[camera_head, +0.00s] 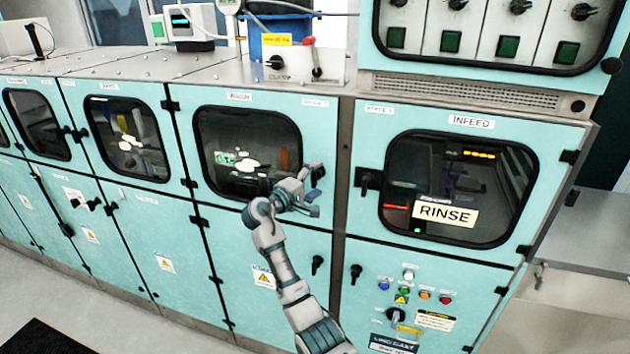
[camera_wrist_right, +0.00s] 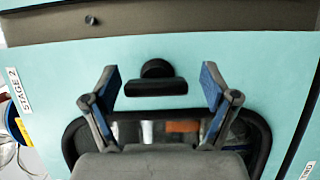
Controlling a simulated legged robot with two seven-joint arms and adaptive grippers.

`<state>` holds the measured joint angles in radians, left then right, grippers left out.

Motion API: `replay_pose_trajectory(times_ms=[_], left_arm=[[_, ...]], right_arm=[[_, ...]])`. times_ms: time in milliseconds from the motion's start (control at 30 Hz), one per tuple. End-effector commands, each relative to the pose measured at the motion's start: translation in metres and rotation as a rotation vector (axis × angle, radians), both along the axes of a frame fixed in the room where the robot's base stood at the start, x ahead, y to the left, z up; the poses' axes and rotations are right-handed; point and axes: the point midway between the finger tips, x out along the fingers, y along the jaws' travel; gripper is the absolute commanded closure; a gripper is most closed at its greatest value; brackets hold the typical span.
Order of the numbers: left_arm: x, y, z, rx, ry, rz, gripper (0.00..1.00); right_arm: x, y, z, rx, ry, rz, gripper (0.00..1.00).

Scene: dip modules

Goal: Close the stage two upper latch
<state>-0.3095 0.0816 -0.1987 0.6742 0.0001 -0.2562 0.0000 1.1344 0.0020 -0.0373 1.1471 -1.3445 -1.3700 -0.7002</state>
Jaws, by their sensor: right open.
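The stage two upper latch (camera_wrist_right: 156,80) is a black round knob with a short black bar on a light teal panel in the right wrist view. The bar lies across that picture, parallel to the near window edge. My right gripper (camera_wrist_right: 165,90) is open, with one blue-padded finger on each side of the latch and a gap to both. In the head view my right gripper (camera_head: 314,190) is at the right edge of the second-stage door (camera_head: 235,108), where it hides the latch. A STAGE 2 label (camera_wrist_right: 19,91) shows at left in the wrist view. My left gripper is out of view.
The INFEED door (camera_head: 480,133) with its own black latch (camera_head: 368,181) is just right of my gripper. Lower doors have black handles (camera_head: 317,264). A button panel (camera_head: 408,290) is at lower right. The floor (camera_head: 140,325) at front left is mostly clear.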

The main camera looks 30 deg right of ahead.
Motion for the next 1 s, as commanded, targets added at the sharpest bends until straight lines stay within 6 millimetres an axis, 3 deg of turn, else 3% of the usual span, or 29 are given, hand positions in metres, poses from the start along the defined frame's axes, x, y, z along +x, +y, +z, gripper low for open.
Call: replay_pose_trajectory(times_ms=[167,600,767,1000], left_arm=[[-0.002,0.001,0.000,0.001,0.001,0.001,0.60],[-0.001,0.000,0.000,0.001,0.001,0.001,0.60],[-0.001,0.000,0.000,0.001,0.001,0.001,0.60],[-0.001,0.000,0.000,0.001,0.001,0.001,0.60]], right_arm=[[-0.004,0.017,0.000,-0.001,0.000,0.003,0.15],[-0.032,0.101,-0.001,0.002,0.001,0.002,0.15],[-0.036,0.112,-0.001,0.002,0.002,-0.001,0.15],[-0.037,0.113,-0.001,0.002,0.002,-0.001,0.15]])
